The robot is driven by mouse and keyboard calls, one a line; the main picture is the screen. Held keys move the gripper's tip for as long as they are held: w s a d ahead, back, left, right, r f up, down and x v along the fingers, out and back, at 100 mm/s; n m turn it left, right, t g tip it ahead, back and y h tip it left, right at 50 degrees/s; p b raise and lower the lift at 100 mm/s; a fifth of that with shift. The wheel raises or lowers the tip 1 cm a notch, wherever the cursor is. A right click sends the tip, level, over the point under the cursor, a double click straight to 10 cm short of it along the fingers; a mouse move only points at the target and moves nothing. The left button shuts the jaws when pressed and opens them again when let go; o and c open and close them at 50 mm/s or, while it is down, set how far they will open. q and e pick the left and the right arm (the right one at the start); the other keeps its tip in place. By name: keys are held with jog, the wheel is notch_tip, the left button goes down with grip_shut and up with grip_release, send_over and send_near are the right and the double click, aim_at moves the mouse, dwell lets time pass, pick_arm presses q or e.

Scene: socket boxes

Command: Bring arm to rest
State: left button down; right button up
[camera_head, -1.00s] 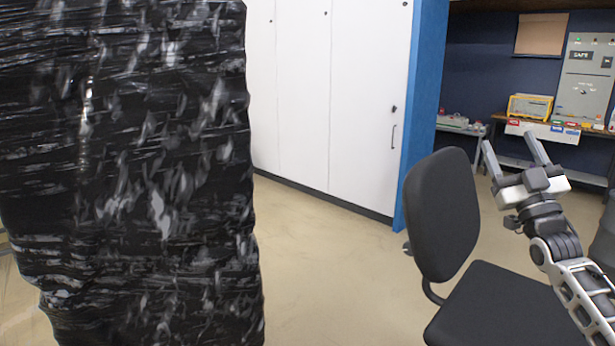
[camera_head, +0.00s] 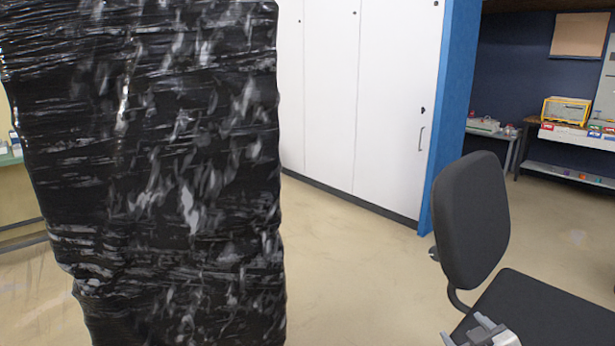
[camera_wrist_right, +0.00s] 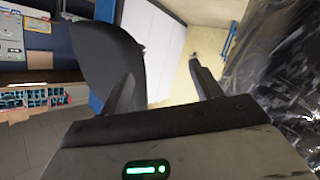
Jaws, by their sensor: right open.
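My right gripper (camera_head: 480,333) shows at the bottom edge of the head view, low in front of the black office chair (camera_head: 472,220). Only its tip part is in the picture; the rest of the arm is out of view. In the right wrist view its two fingers (camera_wrist_right: 165,92) stand apart with nothing between them, so it is open and empty. The chair back also shows beyond the fingers in that view (camera_wrist_right: 108,55). My left gripper is in neither view.
A tall stack in black wrap (camera_head: 160,180) stands close on the left. White cabinets (camera_head: 390,100) and a blue post (camera_head: 452,100) stand behind. A bench with a yellow-framed box (camera_head: 566,110) is at the back right. Bare floor (camera_head: 350,270) lies between stack and chair.

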jog(key=s+a+f+g+y, duration=0.1)
jog(key=s+a+f, duration=0.3)
jog(key=s+a, duration=0.2)
jog(key=s+a+f+m+g+y, duration=0.1)
jog(key=s+a+f, duration=0.2)
jog(key=s+a, duration=0.3)
jog(key=s+a+f+m+g+y, duration=0.1)
jog(key=s+a+f, duration=0.3)
jog(key=s, duration=0.9)
jog(key=shift+s+a+f+g+y, duration=0.3)
jog(key=shift+a+g, duration=0.2)
jog(key=shift+a, duration=0.45)
